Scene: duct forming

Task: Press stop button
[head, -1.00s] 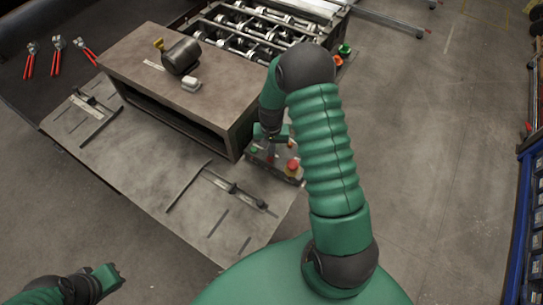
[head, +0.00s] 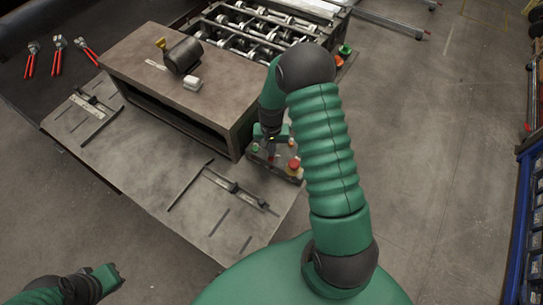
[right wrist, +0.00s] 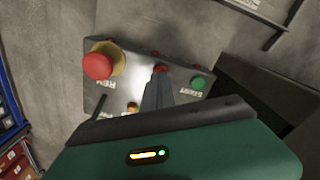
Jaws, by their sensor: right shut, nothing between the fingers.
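The grey control box (right wrist: 125,95) fills the upper middle of the right wrist view. It carries a large red mushroom button (right wrist: 100,62) on a yellow collar, a small red button (right wrist: 160,69) in the middle, and a green button (right wrist: 197,82) with a START label. My right gripper (right wrist: 157,82) is shut and empty, its fingertips at or just over the small red button; I cannot tell whether they touch. In the head view the right gripper (head: 271,157) is over the box (head: 283,172), beside the mushroom button (head: 294,164). My left gripper (head: 108,277) is at the lower left, jaws unclear.
A roller machine (head: 260,25) stands behind. Red-handled tools (head: 58,57) lie at far left. Open floor (head: 430,150) is on the right.

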